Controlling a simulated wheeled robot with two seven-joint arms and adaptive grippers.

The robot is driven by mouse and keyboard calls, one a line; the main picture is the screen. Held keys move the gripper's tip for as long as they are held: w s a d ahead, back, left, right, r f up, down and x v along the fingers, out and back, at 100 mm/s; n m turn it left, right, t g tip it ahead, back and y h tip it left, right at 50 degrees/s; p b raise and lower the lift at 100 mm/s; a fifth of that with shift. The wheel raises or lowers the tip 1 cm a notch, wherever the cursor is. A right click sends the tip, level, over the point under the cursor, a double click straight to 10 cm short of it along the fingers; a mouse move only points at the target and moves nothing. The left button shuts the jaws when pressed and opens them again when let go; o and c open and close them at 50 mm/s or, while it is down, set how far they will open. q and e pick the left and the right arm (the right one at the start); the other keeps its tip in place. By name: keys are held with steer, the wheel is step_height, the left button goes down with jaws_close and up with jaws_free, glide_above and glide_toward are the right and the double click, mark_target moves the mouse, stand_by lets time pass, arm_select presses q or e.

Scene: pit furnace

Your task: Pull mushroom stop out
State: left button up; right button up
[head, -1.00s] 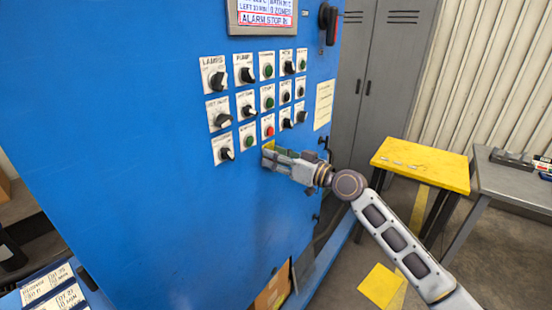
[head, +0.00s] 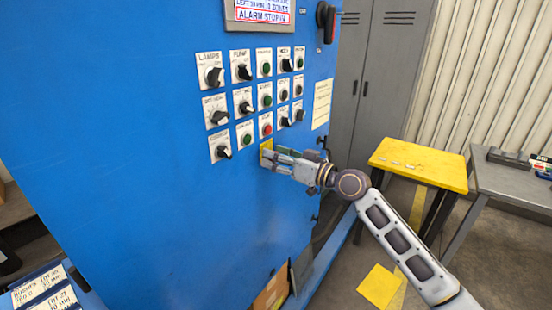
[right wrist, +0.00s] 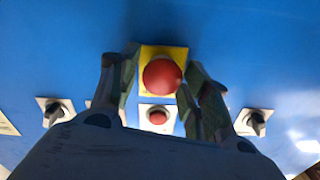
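The mushroom stop (right wrist: 162,74) is a round red button on a yellow plate, seen in the right wrist view. In the head view only part of its yellow plate (head: 266,149) shows, at the bottom of the blue panel's rows of controls; the red head is hidden by my gripper. My right gripper (head: 276,158) is at the panel in front of the plate. In the right wrist view its fingers (right wrist: 158,82) stand open on either side of the red head, with a narrow gap seeming to remain. My left gripper is not in view.
A smaller red button (right wrist: 157,117) sits close to the mushroom stop. Black rotary knobs (head: 221,152) and green buttons fill the panel (head: 150,140) above and left. A screen (head: 262,12) reads "ALARM STOP IN". A yellow-topped table (head: 420,165) stands right of my arm.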

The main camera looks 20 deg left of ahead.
steer(key=shift+o, duration=0.5)
steer(key=v, duration=1.2)
stand_by(0.6)
